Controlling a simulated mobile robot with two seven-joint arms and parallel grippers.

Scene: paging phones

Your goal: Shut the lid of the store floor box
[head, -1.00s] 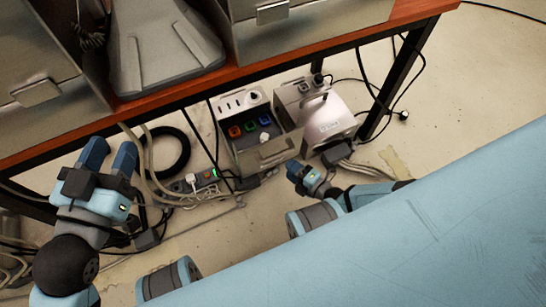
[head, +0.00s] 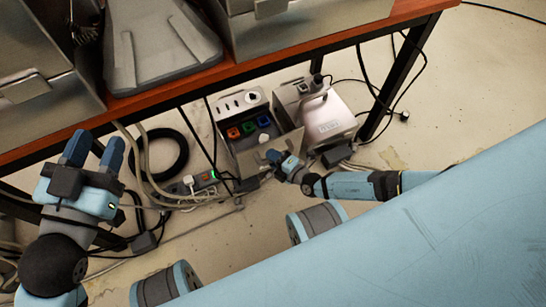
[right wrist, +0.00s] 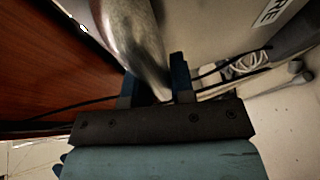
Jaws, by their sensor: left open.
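A grey floor box (head: 228,140) stands on the floor under the table, its inside with red, green and blue sockets uncovered. Its grey lid or flap (head: 285,143) lies open at the front right. A silver box (head: 328,118) with a label stands just to its right; I cannot read the label in the head view. My right gripper (head: 281,161) is at the front edge of the flap. In the right wrist view its fingers (right wrist: 155,82) are apart, with a rounded grey metal part (right wrist: 135,35) between or just beyond them; contact is unclear. My left gripper (head: 93,150) is open and empty, far left.
The wooden table edge (head: 290,60) runs above the boxes, with a dark leg (head: 405,80) at right. Cables, a black coil (head: 165,155) and a power strip (head: 195,184) lie to the left. Bare floor (head: 460,100) lies to the right.

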